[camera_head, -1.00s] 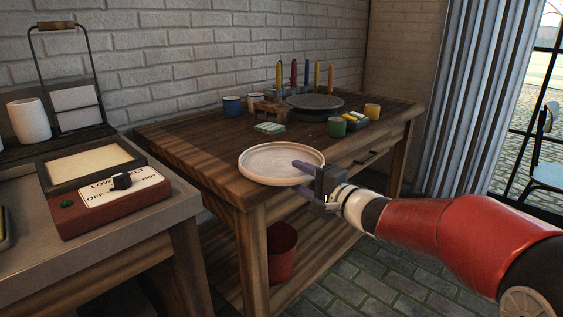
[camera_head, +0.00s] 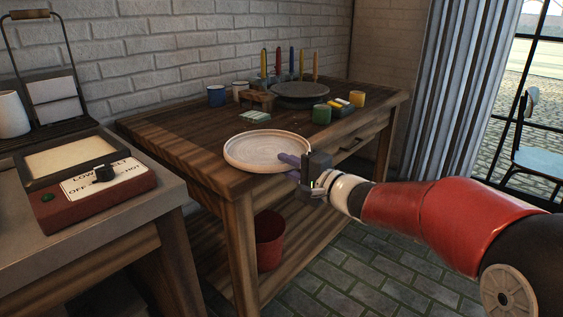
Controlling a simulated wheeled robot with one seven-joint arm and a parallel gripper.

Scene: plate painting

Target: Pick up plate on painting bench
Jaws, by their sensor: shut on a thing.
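A round, pale cream plate (camera_head: 262,150) with a low raised rim is at the front edge of the wooden painting bench (camera_head: 185,148). My gripper (camera_head: 287,167) comes in from the right and is shut on the plate's right front rim. One finger shows above the rim and the other below it. The plate looks about level. I cannot tell whether it still rests on the bench top or is slightly above it.
On the bench stand a grey turntable (camera_head: 300,91), a brush holder, a green cup (camera_head: 321,114), a yellow cup (camera_head: 357,98) and a blue cup (camera_head: 216,95). A red bucket (camera_head: 269,240) sits on the lower shelf. A hot plate with a dial (camera_head: 95,170) stands on the left counter.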

